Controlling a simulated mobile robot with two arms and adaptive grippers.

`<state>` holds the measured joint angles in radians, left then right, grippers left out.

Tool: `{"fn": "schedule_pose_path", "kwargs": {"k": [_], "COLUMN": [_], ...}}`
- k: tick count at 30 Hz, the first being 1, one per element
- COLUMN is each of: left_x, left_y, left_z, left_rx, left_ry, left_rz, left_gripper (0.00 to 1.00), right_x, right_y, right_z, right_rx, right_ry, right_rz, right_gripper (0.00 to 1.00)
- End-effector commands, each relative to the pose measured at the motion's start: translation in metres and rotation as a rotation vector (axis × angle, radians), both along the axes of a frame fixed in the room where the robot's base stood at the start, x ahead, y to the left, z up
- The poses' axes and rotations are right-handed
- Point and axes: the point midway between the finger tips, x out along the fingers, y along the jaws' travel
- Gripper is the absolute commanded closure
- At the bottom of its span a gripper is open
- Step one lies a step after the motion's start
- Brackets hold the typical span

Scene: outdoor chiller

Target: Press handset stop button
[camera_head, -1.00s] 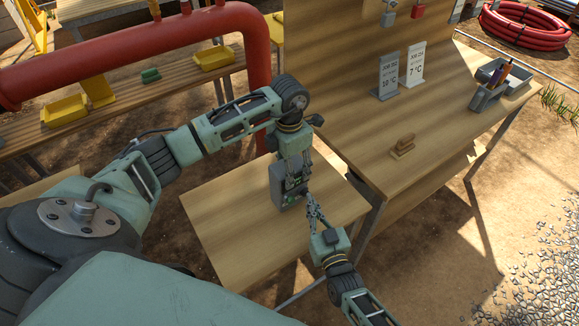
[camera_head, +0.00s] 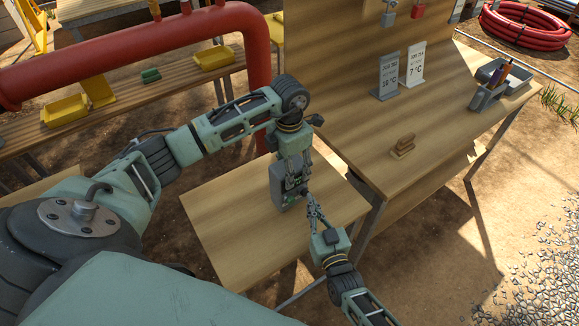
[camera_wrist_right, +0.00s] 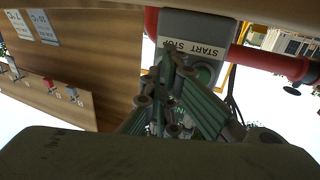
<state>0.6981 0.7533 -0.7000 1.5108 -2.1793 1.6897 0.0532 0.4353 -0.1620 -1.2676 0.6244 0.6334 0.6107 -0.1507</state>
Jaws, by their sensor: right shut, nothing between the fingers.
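The grey handset (camera_head: 279,190) is at the small wooden table, below my left gripper (camera_head: 293,182). The left fingers reach down over its upper part; whether they grip it is hidden. My right gripper (camera_head: 310,199) is shut and empty, its fingertips close to the handset's right side in the head view. In the right wrist view the handset (camera_wrist_right: 200,26) has a white label strip (camera_wrist_right: 190,47) reading START and STOP.
A larger wooden bench (camera_head: 425,120) stands right of the small table (camera_head: 225,215), with a wooden stamp-like block (camera_head: 403,146), two temperature signs (camera_head: 388,76) and a grey holder (camera_head: 484,98). A red pipe (camera_head: 150,45) runs behind my left arm.

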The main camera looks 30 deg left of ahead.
Motion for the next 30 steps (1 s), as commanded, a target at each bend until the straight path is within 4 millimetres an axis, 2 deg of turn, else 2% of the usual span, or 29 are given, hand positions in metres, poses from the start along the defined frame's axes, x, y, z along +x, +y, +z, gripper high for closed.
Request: {"fn": "schedule_pose_path", "kwargs": {"k": [1,30], "left_x": [-0.005,-0.005], "left_y": [0.002,0.001], "left_z": [-0.006,-0.006], "left_rx": [0.007,0.006], "left_ry": [0.016,0.016], "left_rz": [0.000,0.000], "left_gripper": [1.00,1.00], "right_x": [0.000,0.007], "right_y": [0.005,0.016], "right_z": [0.003,0.006], "right_rx": [0.007,0.014], "right_ry": [-0.002,-0.004], "right_rz": [0.002,-0.002], "right_gripper": [1.00,1.00]}}
